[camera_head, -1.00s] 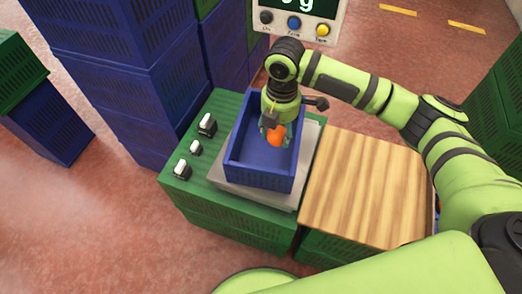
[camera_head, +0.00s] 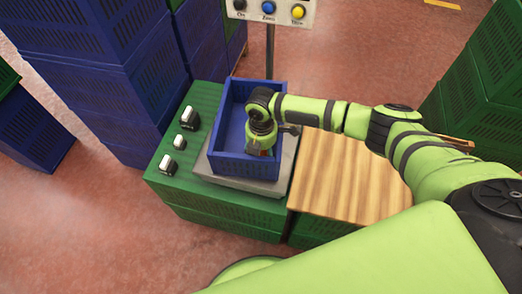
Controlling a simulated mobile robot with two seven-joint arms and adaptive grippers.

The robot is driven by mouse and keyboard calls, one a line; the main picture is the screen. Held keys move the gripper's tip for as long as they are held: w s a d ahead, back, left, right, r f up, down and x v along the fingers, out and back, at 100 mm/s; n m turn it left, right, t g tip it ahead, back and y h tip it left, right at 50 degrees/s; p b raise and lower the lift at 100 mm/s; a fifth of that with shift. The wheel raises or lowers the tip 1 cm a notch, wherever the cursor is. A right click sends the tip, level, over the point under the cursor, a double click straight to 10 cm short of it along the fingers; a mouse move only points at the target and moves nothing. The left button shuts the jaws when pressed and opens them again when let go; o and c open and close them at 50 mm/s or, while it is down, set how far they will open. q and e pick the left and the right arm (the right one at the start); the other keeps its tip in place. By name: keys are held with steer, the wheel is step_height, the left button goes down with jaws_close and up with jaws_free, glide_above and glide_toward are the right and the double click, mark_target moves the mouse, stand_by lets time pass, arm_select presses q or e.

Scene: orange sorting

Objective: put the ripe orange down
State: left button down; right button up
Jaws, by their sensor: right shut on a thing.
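My right gripper (camera_head: 260,152) reaches down into the front right part of the blue crate (camera_head: 236,168). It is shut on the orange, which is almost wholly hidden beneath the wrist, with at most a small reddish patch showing. I cannot tell whether the orange touches the crate floor. The rest of the crate floor that shows is bare. The crate stands on the grey scale platform (camera_head: 285,175). My left gripper is not in view.
The scale's button panel (camera_head: 270,11) stands on a post behind the crate. Several white-topped switches (camera_head: 180,142) sit on the green crates to the left. A wooden board (camera_head: 335,190) lies clear to the right. Stacked blue crates (camera_head: 90,70) rise at back left.

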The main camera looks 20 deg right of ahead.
steer(key=o, duration=0.9)
steer(key=shift+f, duration=0.1)
step_height(320, 180, up, 12)
steer(key=shift+r+p, duration=0.2)
steer(key=shift+p, duration=0.1)
stand_by(2.3)
